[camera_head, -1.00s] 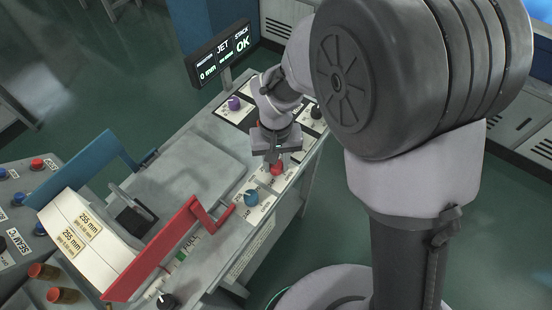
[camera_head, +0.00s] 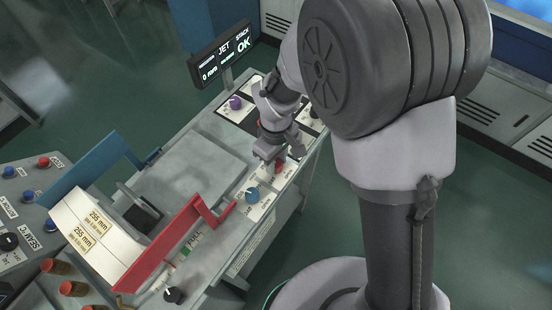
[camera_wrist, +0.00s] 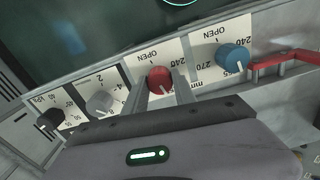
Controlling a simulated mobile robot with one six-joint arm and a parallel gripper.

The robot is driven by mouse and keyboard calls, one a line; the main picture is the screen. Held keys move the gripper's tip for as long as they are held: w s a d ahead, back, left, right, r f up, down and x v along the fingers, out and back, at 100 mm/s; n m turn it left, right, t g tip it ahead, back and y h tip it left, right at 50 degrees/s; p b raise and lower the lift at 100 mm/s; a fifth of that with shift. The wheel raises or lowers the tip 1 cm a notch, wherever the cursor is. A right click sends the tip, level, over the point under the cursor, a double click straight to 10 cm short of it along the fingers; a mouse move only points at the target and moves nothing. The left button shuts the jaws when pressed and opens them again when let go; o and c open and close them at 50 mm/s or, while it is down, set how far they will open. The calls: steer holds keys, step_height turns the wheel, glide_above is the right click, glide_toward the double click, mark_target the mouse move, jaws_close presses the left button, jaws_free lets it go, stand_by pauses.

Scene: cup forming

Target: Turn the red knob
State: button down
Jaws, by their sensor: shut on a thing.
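The red knob (camera_wrist: 159,79) sits on a white dial plate with printed numbers and the word OPEN in the wrist view. Its white pointer line shows on the near side of its face. My gripper (camera_wrist: 162,88) has its two fingers around the knob, one on each side, and is shut on it. In the head view the red knob (camera_head: 279,167) is partly hidden under my gripper (camera_head: 274,160), which comes down on it from above.
A blue knob (camera_wrist: 232,57) stands close to the right, and a grey knob (camera_wrist: 100,103) and a black knob (camera_wrist: 49,121) to the left in the wrist view.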

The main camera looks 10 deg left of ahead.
stand_by(0.4)
steer(key=c, duration=1)
jaws_free()
step_height(320, 180, up, 18)
steer(key=p, duration=0.5)
steer(key=shift+f, duration=0.25)
